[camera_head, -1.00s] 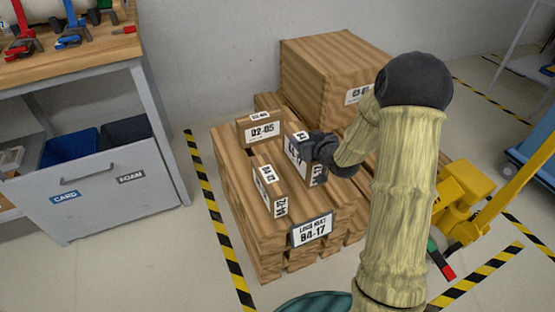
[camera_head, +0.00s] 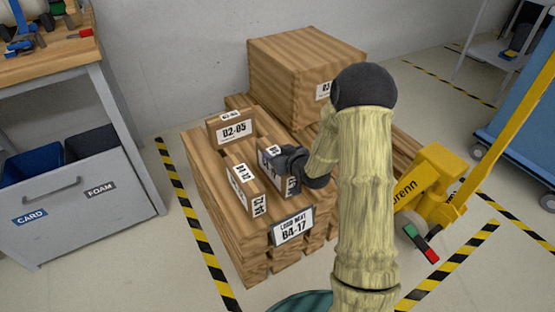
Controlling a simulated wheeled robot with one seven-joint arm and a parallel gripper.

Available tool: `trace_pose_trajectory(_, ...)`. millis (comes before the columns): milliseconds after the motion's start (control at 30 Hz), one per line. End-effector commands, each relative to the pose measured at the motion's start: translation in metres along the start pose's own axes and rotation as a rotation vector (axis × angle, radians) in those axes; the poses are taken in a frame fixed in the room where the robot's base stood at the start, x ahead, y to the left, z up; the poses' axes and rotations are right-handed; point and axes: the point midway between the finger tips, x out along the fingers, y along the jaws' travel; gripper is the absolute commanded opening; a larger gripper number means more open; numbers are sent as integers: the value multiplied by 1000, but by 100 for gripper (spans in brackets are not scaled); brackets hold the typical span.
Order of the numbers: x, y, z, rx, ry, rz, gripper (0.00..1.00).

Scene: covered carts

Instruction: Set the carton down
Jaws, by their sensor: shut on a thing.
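My gripper (camera_head: 284,166) is shut on a carton (camera_head: 267,162) at the right of two other small cartons on the wooden pallet stack (camera_head: 212,184). The held carton is brown with white labels, and my gripper and arm cover part of its right side. It looks upright. I cannot tell whether its base touches the boards. One standing carton, labelled D2-05 (camera_head: 233,130), is behind and to the left. Another labelled carton (camera_head: 245,187) stands in front and to the left of the held one.
A large wooden crate (camera_head: 290,80) stands at the back of the stack. A yellow pallet truck (camera_head: 436,185) is at the right. A workbench with bins (camera_head: 85,185) is at the left. A sign reading B4-17 (camera_head: 292,227) hangs on the stack's front corner.

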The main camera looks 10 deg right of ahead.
Motion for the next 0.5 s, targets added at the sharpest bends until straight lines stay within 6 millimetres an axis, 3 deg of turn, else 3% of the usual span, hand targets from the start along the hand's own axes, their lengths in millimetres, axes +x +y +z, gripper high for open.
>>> trace_pose_trajectory(133,8,0,18,-1,3,0,0)
trace_pose_trajectory(500,9,0,20,-1,4,0,0)
